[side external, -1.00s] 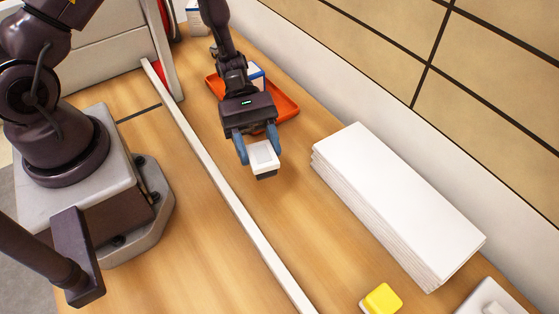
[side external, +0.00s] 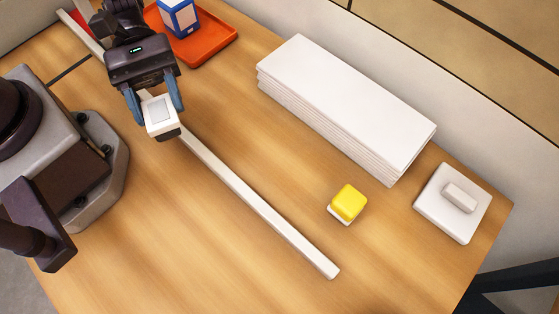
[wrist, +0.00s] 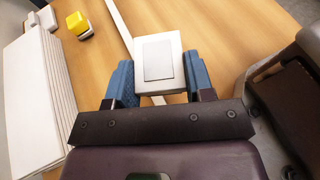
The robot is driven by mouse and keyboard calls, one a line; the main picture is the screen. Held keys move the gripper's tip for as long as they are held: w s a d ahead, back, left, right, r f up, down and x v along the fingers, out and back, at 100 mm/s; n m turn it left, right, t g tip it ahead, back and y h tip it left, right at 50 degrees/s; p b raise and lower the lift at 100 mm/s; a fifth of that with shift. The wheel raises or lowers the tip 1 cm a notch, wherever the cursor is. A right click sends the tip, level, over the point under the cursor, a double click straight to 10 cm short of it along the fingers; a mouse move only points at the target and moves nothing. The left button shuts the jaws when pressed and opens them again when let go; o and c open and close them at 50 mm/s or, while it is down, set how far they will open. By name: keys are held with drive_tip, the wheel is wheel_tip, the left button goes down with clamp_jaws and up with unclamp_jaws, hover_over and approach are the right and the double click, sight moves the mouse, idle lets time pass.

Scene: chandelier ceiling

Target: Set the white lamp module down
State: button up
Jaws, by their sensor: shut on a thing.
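The white lamp module (side external: 160,117) is a small white block with a pale grey square panel on top and a dark lower end. My gripper (side external: 157,105) is shut on it, with one blue finger on each side. In the side view it overlaps the long white strip (side external: 255,194) and appears raised above the table; the exact height is unclear. In the wrist view the module (wrist: 160,62) sits between the blue fingers of my gripper (wrist: 159,80), panel facing the camera, and hides part of the strip behind it.
A white stack of panels (side external: 345,105) lies right of the strip. A yellow-topped block (side external: 347,203) and a white square plate with a small bar (side external: 435,205) lie beyond it. An orange tray (side external: 215,48) holds a blue-and-white box (side external: 178,17). Wood around the strip's near end is clear.

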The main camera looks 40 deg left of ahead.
drive_tip(key=w+d+f+n+t, duration=0.1)
drive_tip(key=w+d+f, duration=0.15)
drive_tip(key=d, duration=0.45)
drive_tip(key=w+d+f+n+t, duration=0.1)
drive_tip(key=w+d+t, duration=0.15)
drive_tip(key=d, duration=0.45)
drive_tip(key=n+t, duration=0.2)
drive_tip(key=n, duration=0.1)
hover_over(283, 167)
wheel_tip(283, 167, down, 4)
drive_tip(key=shift+r+h, duration=0.1)
drive_tip(key=shift+h, duration=0.3)
drive_tip(key=shift+f, duration=2.1)
drive_tip(key=shift+f, duration=0.15)
drive_tip(key=o, duration=0.9)
